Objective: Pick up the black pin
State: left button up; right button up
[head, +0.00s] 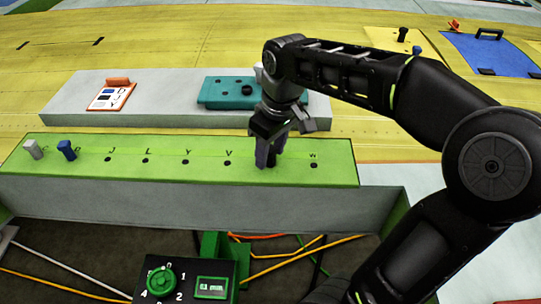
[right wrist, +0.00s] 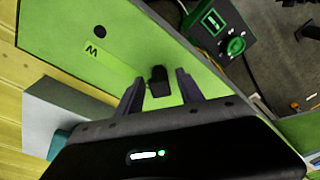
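The black pin (right wrist: 159,76) stands in the green plate (head: 135,150). In the right wrist view it is between the two fingers of my right gripper (right wrist: 160,82), with a visible gap on each side. My right gripper also shows in the head view (head: 270,158), pointing down at the plate between the holes marked V and W. It is open around the pin, and in the head view it mostly hides the pin. My left gripper is not in view.
A grey pin (head: 33,149) and a blue pin (head: 66,150) stand at the plate's left end. Several empty holes lie between. Behind is a grey block (head: 170,98) with a teal fixture (head: 225,94). A dial box (head: 185,281) is in front.

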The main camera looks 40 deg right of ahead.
aim_at(271, 149)
grip_shut()
dwell(0.6)
notch_tip(271, 149, up, 6)
jog(key=shift+r+b, duration=0.15)
jog(key=shift+b, duration=0.25)
notch_tip(271, 149, up, 4)
jog(key=shift+f+p, duration=0.1)
jog(key=shift+p, duration=1.1)
